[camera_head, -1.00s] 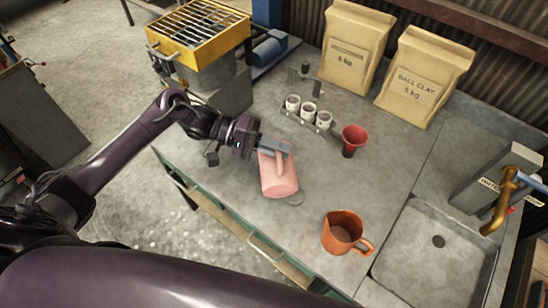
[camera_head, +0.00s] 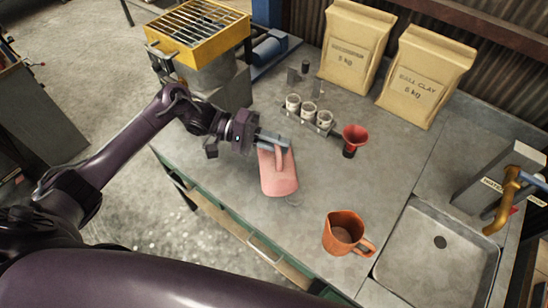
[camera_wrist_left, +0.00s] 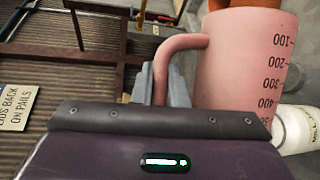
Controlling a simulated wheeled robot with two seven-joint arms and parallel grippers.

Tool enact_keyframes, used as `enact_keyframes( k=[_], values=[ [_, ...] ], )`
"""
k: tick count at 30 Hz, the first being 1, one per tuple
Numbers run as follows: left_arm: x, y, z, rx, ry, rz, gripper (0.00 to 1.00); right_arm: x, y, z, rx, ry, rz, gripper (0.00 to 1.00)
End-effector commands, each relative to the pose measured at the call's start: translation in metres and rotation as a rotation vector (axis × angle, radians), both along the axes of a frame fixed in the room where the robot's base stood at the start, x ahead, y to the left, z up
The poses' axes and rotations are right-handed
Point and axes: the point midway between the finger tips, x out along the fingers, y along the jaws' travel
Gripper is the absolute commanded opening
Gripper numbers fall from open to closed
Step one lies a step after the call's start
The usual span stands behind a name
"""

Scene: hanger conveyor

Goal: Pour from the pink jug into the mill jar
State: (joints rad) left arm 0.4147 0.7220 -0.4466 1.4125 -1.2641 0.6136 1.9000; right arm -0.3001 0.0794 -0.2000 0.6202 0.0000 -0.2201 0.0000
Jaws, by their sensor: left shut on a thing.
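The pink jug (camera_head: 280,176) is held over the front part of the grey bench. My left gripper (camera_head: 274,142) is shut on its handle. The head view does not clearly show whether the jug touches the bench or how full it is. In the left wrist view the pink jug (camera_wrist_left: 240,55) stands large beyond my wrist, with its handle and dark scale marks showing. A white, jar-like thing (camera_wrist_left: 301,128) is partly seen at the right of the wrist view. My right gripper is out of view.
An orange jug (camera_head: 343,232) stands near the front edge, left of the sink (camera_head: 438,262). Two clay bags (camera_head: 425,77) stand at the back. A yellow grated unit (camera_head: 197,36) is at the left.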

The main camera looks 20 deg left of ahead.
Motion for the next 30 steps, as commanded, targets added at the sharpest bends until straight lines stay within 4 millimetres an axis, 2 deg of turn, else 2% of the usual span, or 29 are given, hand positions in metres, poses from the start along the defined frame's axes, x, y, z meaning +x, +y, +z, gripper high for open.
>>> enact_keyframes(
  k=[14,27,30],
  values=[
    [0.000,0.000,0.000,-0.001,0.000,0.000,0.00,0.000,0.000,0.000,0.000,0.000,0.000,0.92],
    [0.010,0.004,0.002,-0.035,0.072,0.001,0.00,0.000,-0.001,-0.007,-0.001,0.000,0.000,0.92],
    [0.007,0.003,0.006,-0.027,0.060,0.000,0.00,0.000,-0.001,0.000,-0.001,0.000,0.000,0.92]
  ],
)
